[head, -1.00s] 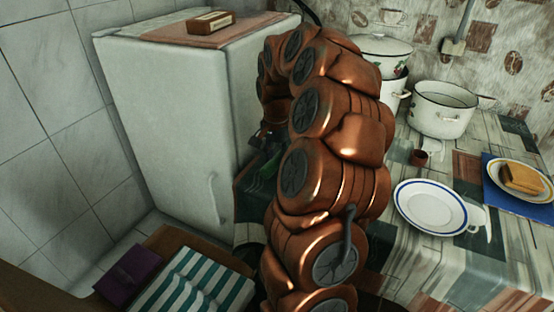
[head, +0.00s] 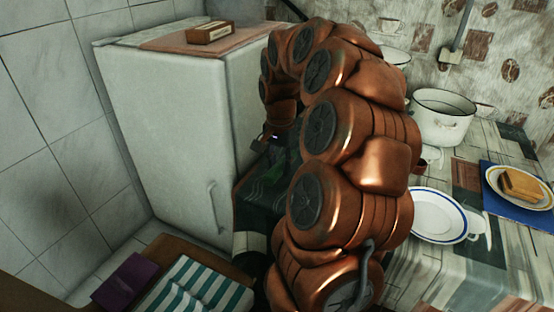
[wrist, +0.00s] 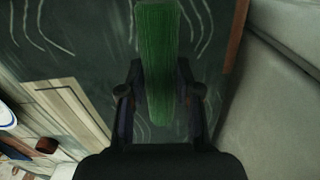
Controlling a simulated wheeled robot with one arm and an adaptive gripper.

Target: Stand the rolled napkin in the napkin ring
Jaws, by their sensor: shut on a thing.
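My gripper (wrist: 163,100) is shut on the green rolled napkin (wrist: 160,50), which shows between the fingers in the wrist view. In the head view my gripper (head: 272,138) is small and dark, beyond the bend of my arm, near the white cabinet. A small reddish-brown thing that looks like the napkin ring (wrist: 46,145) stands at the lower left in the wrist view, well apart from the napkin. In the head view it (head: 418,166) is at the edge of my arm, beside the white plate; its opening cannot be made out.
A white plate with a blue rim (head: 437,214) lies on the counter, and a white enamel pot (head: 442,117) stands behind it. A plate with bread (head: 518,186) lies on a blue mat at the right. The white cabinet (head: 170,120) closes off the left.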

